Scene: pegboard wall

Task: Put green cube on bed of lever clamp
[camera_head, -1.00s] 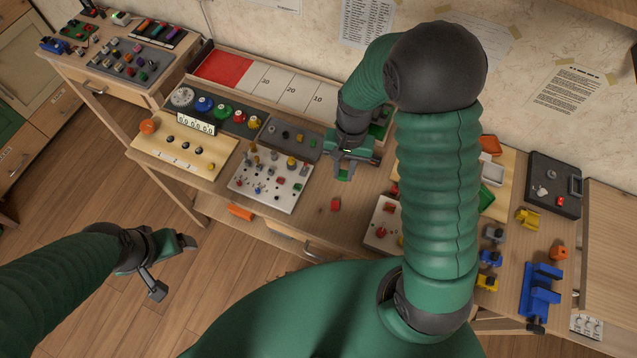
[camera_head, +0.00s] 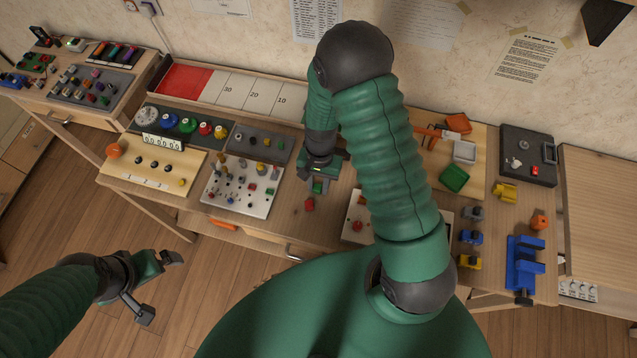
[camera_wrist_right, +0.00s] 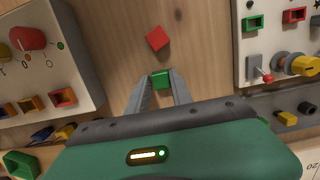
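The green cube (camera_wrist_right: 161,79) sits between the fingertips of my right gripper (camera_wrist_right: 160,88) in the right wrist view, with a finger against each side. My right gripper also shows in the head view (camera_head: 318,178), low over the bench, with the cube (camera_head: 318,187) at its tips. I cannot tell whether the cube touches the bench. A blue clamp-like device (camera_head: 525,265) stands at the bench's right end, far from my right gripper. Which fixture is the lever clamp is unclear. My left gripper (camera_head: 160,285) is open and empty over the floor at the left.
A red cube (camera_head: 310,204) lies close to my right gripper.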

